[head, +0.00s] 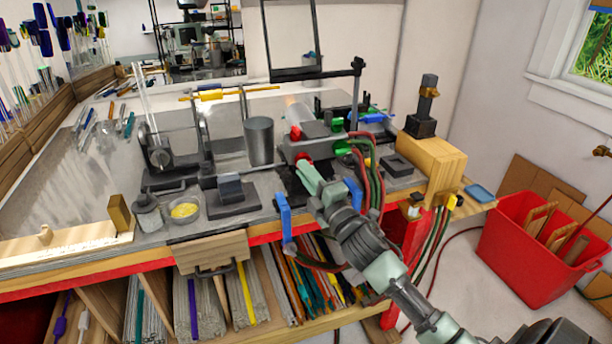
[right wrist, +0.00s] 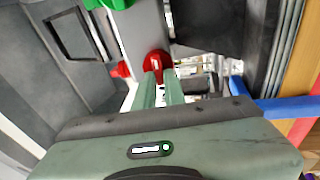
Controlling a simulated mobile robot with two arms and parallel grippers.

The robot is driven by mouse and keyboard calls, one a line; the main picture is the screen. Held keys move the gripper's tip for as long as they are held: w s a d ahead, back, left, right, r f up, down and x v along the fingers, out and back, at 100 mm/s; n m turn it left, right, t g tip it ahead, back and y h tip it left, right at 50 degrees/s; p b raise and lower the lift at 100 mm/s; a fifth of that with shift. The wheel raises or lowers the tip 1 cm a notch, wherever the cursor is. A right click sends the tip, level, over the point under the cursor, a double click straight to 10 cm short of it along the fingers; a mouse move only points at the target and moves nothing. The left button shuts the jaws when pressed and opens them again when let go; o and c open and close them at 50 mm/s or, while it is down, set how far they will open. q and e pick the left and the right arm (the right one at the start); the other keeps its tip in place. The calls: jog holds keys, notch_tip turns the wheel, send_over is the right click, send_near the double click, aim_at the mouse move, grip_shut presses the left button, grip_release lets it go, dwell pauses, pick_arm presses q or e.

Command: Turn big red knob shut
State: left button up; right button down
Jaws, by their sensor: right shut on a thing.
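The big red knob (head: 301,158) sits low on the front of the grey torch body (head: 318,146) at the bench's front edge. It also shows in the right wrist view (right wrist: 156,61), a rounded red piece at the fingertips. My right gripper (head: 306,168) reaches in from the lower right and is shut on this knob. In the right wrist view its two pale green fingers (right wrist: 158,80) stand on either side of the knob's near part. The knob's far side and its stem are hidden. My left gripper is in neither view.
A smaller red knob (right wrist: 120,69) is just left of the fingers. Green knobs (head: 342,147) and red and green hoses (head: 376,170) are close to the right. A blue-handled bar (head: 284,215) stands left of my arm. A grey cylinder (head: 259,141) stands further left.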

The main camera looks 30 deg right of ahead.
jog(key=shift+f+m, duration=0.15)
jog(key=shift+m, duration=0.45)
jog(key=c, duration=1.5)
grip_release()
jog(key=shift+o, duration=0.2)
jog(key=s+f+b, duration=0.1)
jog(key=s+b, duration=0.2)
jog(key=s, duration=0.4)
jog(key=shift+s+a+f, duration=0.2)
jog(key=shift+s, duration=0.1)
